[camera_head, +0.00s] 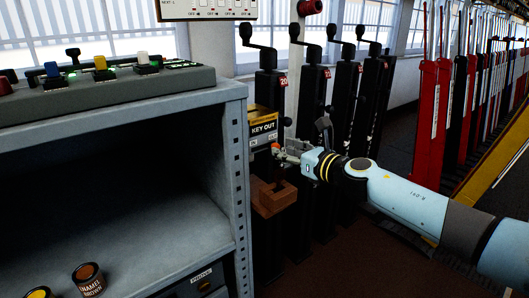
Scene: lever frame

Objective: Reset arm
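My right arm comes in from the right, and its gripper (284,152) is at the front of the lever frame. It is beside a small orange-red knob (275,147), just below a box marked KEY OUT (264,129). The fingers are small and partly hidden by the wrist, so I cannot tell whether they are open or touch the knob. A brown wooden block (273,198) sits below the gripper. Black posts with crank handles on top (266,100) stand behind and beside it. My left gripper is not in view.
A row of red, black and blue levers (428,120) stands at the right, beside a yellow sloped edge (497,160).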

